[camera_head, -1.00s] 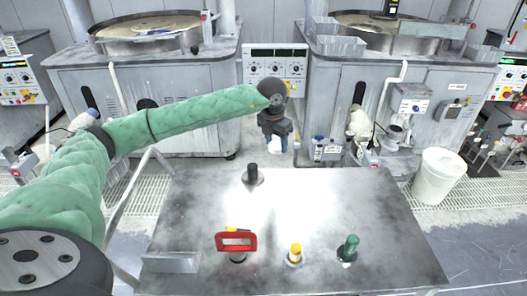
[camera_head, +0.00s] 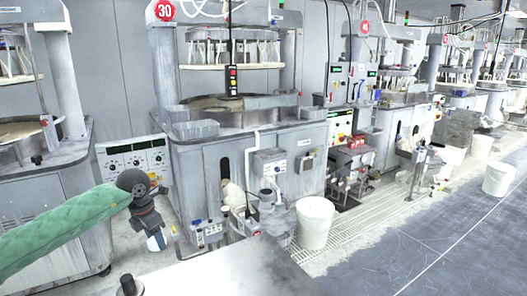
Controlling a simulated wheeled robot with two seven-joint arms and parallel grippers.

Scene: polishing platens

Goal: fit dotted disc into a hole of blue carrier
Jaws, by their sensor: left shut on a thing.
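My left gripper (camera_head: 155,240) hangs at the end of the green-sleeved arm at the left, pointing down beyond the grey table. It is shut on a small white thing with some blue at its tips. The thing is too small to make out, so I cannot tell whether it is the dotted disc. I cannot make out a blue carrier or its holes in this view. My right gripper is not in view.
A polishing machine (camera_head: 190,165) with a round platen stands behind. A white bucket (camera_head: 314,222) stands on the floor. Open floor (camera_head: 420,260) lies to the right.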

